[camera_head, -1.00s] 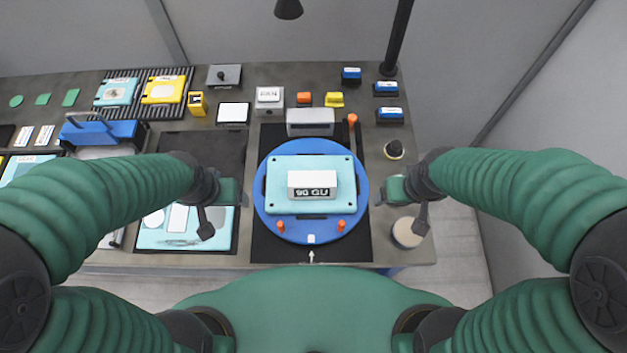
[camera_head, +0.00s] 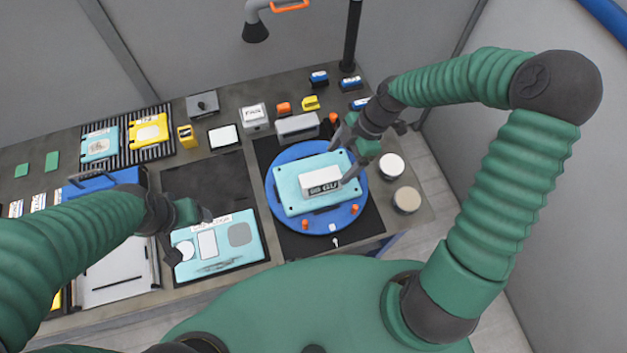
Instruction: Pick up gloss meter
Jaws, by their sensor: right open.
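The gloss meter (camera_head: 321,182) is a small white box with a dark "90 GU" display on its front. It sits on a light cyan plate (camera_head: 290,203), which lies on a round blue turntable (camera_head: 362,196). My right gripper (camera_head: 347,156) is open, above the plate's back right part, just right of and behind the gloss meter. One finger reaches close to the meter's right end; I cannot tell whether they touch. My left gripper (camera_head: 196,214) hangs over the left edge of a cyan tool tray, well left of the meter; its jaw opening is unclear.
The cyan tool tray (camera_head: 218,262) lies left of the turntable. Two round pots, one white-topped (camera_head: 391,166) and one tan-topped (camera_head: 406,200), stand right. A black pole (camera_head: 352,35) rises at the back.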

